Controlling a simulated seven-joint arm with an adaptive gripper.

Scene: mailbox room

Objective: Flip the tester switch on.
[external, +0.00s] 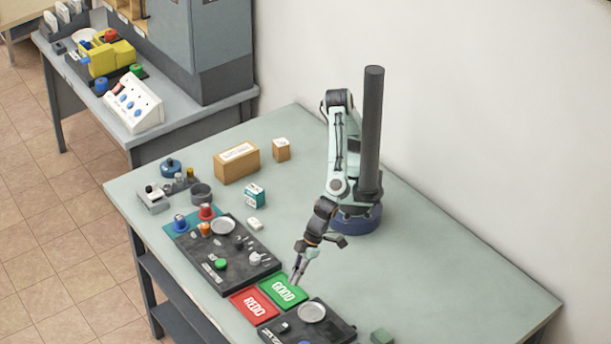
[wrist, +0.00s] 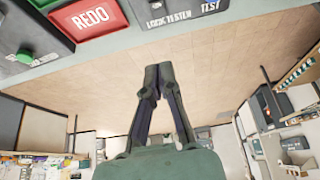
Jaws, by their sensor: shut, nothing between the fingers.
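The lock tester is the dark panel (external: 335,322) at the lower right of the external view, with a pale round disc on it. Its front edge shows in the wrist view (wrist: 190,8), with the labels "LOCK TESTER" and "TEST". A small dark raised part (external: 284,326) sits on it; I cannot tell whether this is the switch or how it is set. My gripper (external: 295,280) is shut and empty, pointing down near the green GOOD pad (external: 284,292), beside the tester. In the wrist view my fingertips (wrist: 158,70) meet, with floor behind them.
The red REDO pad (external: 254,306) lies next to the GOOD pad. A larger dark tray (external: 235,270) with knobs and small parts is left of them. A wooden box (external: 236,162) stands farther back.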

